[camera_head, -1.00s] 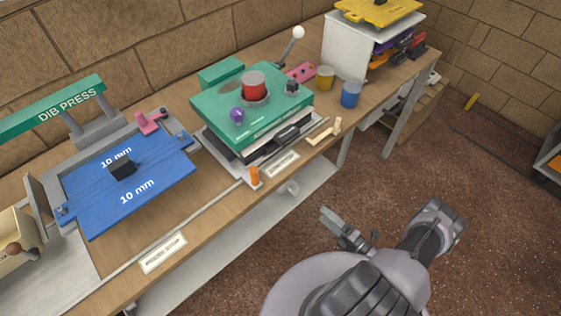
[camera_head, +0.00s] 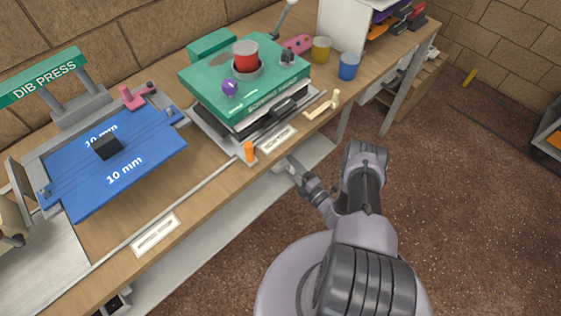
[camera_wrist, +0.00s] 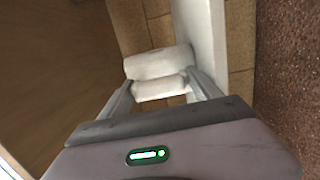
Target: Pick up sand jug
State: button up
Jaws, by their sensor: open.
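A pale, rounded jug-like thing with a bar like a handle, which looks like the sand jug (camera_wrist: 158,63), shows ahead of the fingers in the wrist view. My gripper (camera_wrist: 161,78) is open, with one finger at each end of the bar. I cannot tell whether they touch it. In the head view my gripper (camera_head: 291,166) is below the bench's front edge, by the lower shelf. The jug is mostly hidden by the gripper and the bench there.
The wooden bench (camera_head: 200,187) lies above the pale lower shelf (camera_head: 220,225). On the bench are a blue press plate (camera_head: 145,168), a green press (camera_head: 215,85), a yellow cup (camera_head: 320,50) and a blue cup (camera_head: 348,66). Brown floor (camera_head: 460,210) is clear at right.

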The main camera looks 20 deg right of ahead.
jog(key=shift+w, duration=0.15)
jog(key=c, duration=1.1)
jog(key=shift+c, duration=0.2)
jog(key=shift+r, duration=0.15)
